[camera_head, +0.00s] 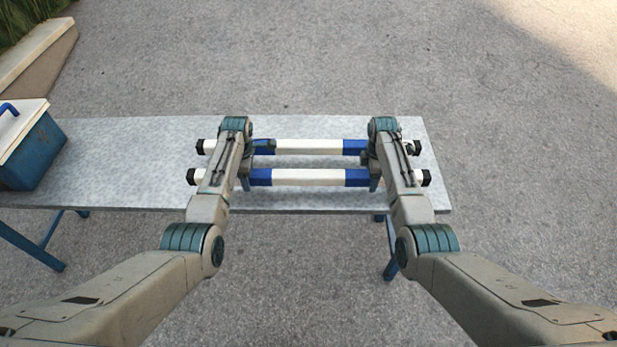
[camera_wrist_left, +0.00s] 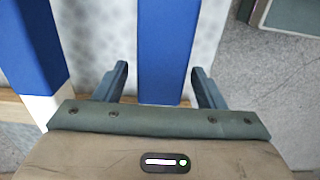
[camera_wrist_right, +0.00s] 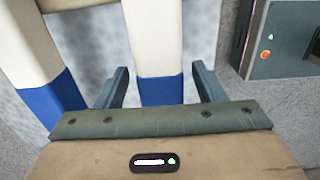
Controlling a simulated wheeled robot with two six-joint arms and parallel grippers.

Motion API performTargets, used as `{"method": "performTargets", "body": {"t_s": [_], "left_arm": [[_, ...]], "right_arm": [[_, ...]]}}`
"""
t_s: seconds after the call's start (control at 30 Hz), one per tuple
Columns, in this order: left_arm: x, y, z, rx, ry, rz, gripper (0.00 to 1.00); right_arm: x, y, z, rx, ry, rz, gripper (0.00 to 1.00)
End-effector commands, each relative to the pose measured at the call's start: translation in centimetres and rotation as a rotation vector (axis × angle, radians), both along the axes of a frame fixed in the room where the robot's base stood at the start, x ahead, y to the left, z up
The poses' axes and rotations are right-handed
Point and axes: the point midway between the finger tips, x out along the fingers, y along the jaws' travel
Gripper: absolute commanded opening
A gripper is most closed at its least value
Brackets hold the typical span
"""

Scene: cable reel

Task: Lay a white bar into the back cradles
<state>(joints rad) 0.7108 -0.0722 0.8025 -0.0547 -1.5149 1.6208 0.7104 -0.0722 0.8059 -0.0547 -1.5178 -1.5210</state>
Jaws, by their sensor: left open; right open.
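Two white bars with blue bands and black ends lie side by side across the table in the head view: a back bar (camera_head: 307,147) and a front bar (camera_head: 307,177). My left gripper (camera_head: 252,167) is open, its fingers on either side of the front bar's left blue band (camera_wrist_left: 165,50). My right gripper (camera_head: 370,172) is open, straddling the front bar (camera_wrist_right: 153,40) near its right blue band. Neither gripper visibly grips it. The back bar also shows left of the fingers in the left wrist view (camera_wrist_left: 30,45). My arms partly cover both bars; I cannot make out the cradles.
The grey table (camera_head: 130,165) has blue legs and free room on its left. A blue box with a white lid (camera_head: 35,150) stands at its left end. A pale slab (camera_head: 35,55) lies on the paved ground at upper left.

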Motion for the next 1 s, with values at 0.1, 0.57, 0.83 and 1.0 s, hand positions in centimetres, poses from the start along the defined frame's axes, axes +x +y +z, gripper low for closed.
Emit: {"method": "performTargets", "body": {"t_s": [0.1,0.57,0.83,1.0], "left_arm": [[0.0,0.01,-0.08,0.0,0.0,0.0,0.64],[0.02,0.01,-0.03,0.0,-0.001,0.0,0.03],[0.02,0.0,-0.02,0.0,-0.001,0.0,0.0],[0.11,0.0,0.3,0.0,-0.003,0.0,0.0]], "right_arm": [[0.01,-0.01,-0.06,0.0,0.0,0.0,0.64],[0.02,0.0,-0.03,0.0,0.0,0.0,0.03],[0.02,0.01,-0.02,0.0,-0.001,0.0,0.0],[0.11,0.01,0.29,0.0,-0.003,0.0,0.0]]}}
